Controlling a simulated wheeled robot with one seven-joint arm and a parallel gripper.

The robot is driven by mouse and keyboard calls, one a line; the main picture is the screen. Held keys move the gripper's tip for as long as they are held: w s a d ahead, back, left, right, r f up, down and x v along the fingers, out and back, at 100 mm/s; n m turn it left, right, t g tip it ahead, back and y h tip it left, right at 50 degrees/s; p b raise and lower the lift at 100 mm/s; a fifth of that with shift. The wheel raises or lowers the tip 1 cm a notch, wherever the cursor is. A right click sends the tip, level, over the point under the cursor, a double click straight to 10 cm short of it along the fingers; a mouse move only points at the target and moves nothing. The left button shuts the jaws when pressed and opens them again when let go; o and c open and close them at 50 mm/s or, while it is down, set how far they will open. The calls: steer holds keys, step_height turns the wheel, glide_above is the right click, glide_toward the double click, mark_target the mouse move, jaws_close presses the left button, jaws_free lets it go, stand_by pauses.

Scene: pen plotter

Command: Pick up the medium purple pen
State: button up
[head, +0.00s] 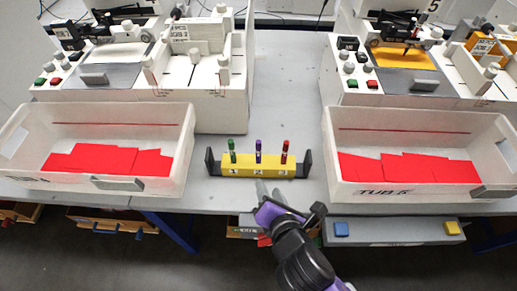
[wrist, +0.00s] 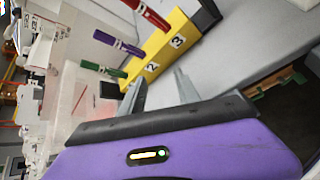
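The purple pen (head: 258,151) stands upright in the middle of a yellow holder (head: 239,167), by the number 2. In the wrist view the pen (wrist: 118,43) appears tilted by the camera angle, sticking out from the holder (wrist: 148,60). A green pen (head: 232,151) stands to its left and a red pen (head: 284,151) to its right. My gripper (head: 263,188) is in front of the holder, just below it in the picture. In the wrist view its two fingers are spread with nothing between them (wrist: 160,88), apart from the pens.
White tubs with red sheets stand on the left (head: 120,188) and right (head: 405,197) of the holder. White plotter machines stand behind each tub. Grey tabletop (head: 285,90) is clear behind the holder. Blue and yellow buttons (head: 341,229) are on a panel at front right.

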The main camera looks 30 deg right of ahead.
mark_target(260, 150)
steer(key=w+r+n+h, duration=0.1)
steer(key=w+r, duration=0.1)
steer(key=w+r+n+h, duration=0.1)
steer(key=w+r+n, duration=0.1)
steer(key=w+r+n+h, duration=0.1)
steer(key=w+r+n, duration=0.1)
steer(key=shift+w+d+r+g+p, duration=0.15)
steer(key=shift+w+d+g+p, duration=0.15)
steer(key=shift+d+g+p, duration=0.1)
steer(key=shift+w, duration=0.2)
steer(key=x, duration=0.7)
steer(key=shift+w+f, duration=0.2)
steer(key=shift+f, duration=0.05)
steer(key=shift+c, duration=0.2)
jaws_close()
